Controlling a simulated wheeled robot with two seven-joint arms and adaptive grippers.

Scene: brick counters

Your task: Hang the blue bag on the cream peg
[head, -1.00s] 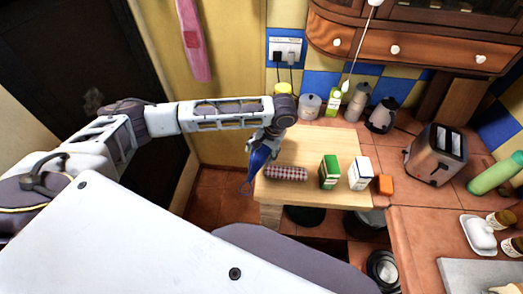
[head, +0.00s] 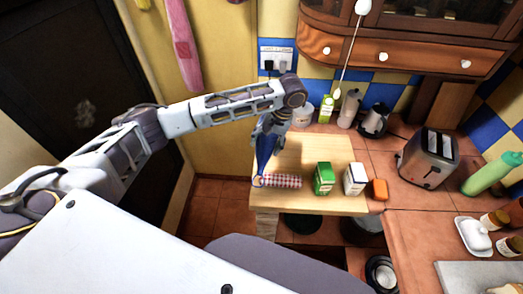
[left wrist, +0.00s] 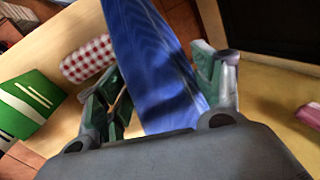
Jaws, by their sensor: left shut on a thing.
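The blue bag (head: 264,158) hangs from my left gripper (head: 269,129) as a narrow folded strip with a loop at its lower end. The bag also shows in the left wrist view (left wrist: 150,65), where my left gripper (left wrist: 160,88) is shut on it. In the head view the bag's lower end overlaps the left end of a red checked roll (head: 283,181) on the wooden board (head: 325,146). Whether they touch I cannot tell. I cannot make out a cream peg. My right gripper is not in view.
A toaster (head: 430,158) is to the right. A pink cloth (head: 182,45) hangs on the yellow wall.

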